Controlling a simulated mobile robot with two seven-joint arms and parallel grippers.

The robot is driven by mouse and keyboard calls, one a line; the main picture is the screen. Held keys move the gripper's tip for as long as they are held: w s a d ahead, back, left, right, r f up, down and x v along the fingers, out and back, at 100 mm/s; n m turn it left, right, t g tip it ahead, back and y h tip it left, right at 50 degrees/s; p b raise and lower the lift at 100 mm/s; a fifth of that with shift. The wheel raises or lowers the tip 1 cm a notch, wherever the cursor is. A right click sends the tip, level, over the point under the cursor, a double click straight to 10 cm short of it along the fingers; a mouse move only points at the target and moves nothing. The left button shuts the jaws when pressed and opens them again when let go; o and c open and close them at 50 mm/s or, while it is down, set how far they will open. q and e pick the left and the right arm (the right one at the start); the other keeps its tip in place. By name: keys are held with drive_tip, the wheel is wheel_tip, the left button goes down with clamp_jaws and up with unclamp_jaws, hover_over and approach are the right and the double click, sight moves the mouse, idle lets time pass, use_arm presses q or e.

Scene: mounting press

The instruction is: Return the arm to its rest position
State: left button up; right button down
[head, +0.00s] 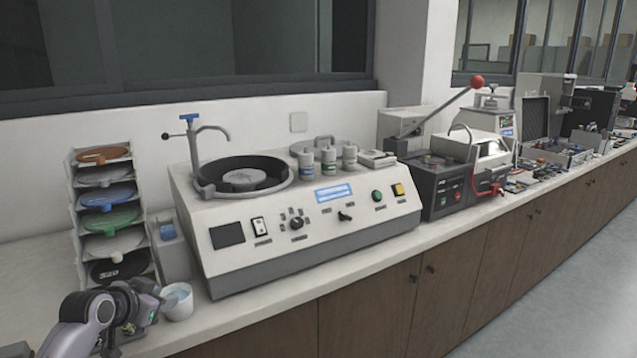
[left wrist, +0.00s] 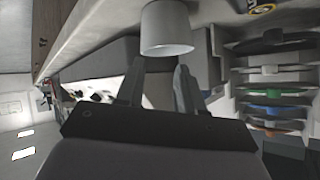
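My left arm (head: 85,318) comes in at the lower left of the head view, low by the front edge of the counter. My left gripper (left wrist: 153,62) shows in the left wrist view with its two dark fingers apart. A white cup (left wrist: 167,30) is just past the fingertips there; I cannot tell whether it touches them. In the head view the cup (head: 177,302) stands upright on the counter, right of the gripper, with something pale blue inside. My right arm and gripper are not in view.
A shelf rack (head: 72,205) of coloured discs stands behind the arm. A white polishing machine (head: 300,225) is to the right, then a black press-like unit (head: 430,195) with a red-knobbed lever. Wooden cabinets (head: 370,300) run below; open floor lies at lower right.

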use_arm(q)
drive_tip(key=w+a+r+n+t+y, duration=0.2)
drive_tip(key=w+a+r+t+y, duration=0.15)
drive_tip(key=r+t, duration=0.4)
drive_tip(key=s+d+f+g+h, duration=0.1)
drive_tip(key=s+d+f+g, duration=0.1)
drive_tip(key=s+d+f, duration=0.5)
drive_tip(key=s+d+f+g+h, duration=0.2)
drive_tip(key=s+f+g, duration=0.1)
drive_tip(key=s+f, duration=0.7)
drive_tip(key=s+d+f+g, duration=0.1)
drive_tip(key=s+d+f, duration=0.1)
drive_tip(key=s, duration=0.5)
drive_tip(key=s+d+f+g, duration=0.1)
drive_tip(key=s+d+f, duration=0.2)
drive_tip(key=s, duration=0.4)
drive_tip(key=s+d+f+g+h, duration=0.1)
drive_tip(key=s+d+f, duration=0.1)
drive_tip(key=s+f, duration=0.3)
drive_tip(key=shift+s+d, duration=0.25)
drive_tip(key=shift+s, duration=0.9)
